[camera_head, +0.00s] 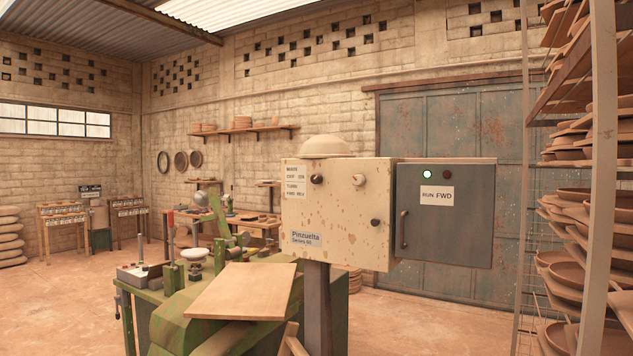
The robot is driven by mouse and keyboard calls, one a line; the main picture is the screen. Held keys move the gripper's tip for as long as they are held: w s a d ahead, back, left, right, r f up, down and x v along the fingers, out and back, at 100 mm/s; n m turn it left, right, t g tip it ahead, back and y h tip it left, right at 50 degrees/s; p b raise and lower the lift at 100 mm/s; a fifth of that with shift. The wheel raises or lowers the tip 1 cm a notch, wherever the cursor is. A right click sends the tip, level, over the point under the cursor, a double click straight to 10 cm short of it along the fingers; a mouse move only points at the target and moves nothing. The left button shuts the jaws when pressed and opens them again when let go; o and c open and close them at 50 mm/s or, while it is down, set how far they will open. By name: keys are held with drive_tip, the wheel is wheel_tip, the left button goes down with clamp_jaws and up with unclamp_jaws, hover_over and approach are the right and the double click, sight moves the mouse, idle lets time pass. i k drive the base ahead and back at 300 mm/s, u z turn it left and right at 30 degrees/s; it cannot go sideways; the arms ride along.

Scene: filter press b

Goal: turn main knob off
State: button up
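A cream, rust-spotted control box (340,225) stands on a dark post in the middle of the view. Its front carries a dark knob (317,179) at upper left, a pale knob (358,180) at upper right and a small dark knob (375,222) at lower right. A label (296,174) reading about "MAIN OFF-ON" is left of the dark upper knob, with a "TURN FWD REV" label (296,190) below it. I cannot tell for certain which knob is the main one, or its setting. My gripper is not in view.
A grey box (455,240) adjoins on the right, with a lit green lamp (427,174), an unlit dark red lamp (447,174) and a "RUN FWD" label (437,196). A green machine (180,325) with a wooden board (243,292) stands front left. A pottery rack (602,170) stands right.

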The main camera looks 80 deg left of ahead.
sight(318, 178)
drive_tip(key=u, duration=2.8)
drive_tip(key=i, duration=1)
drive_tip(key=u, duration=0.05)
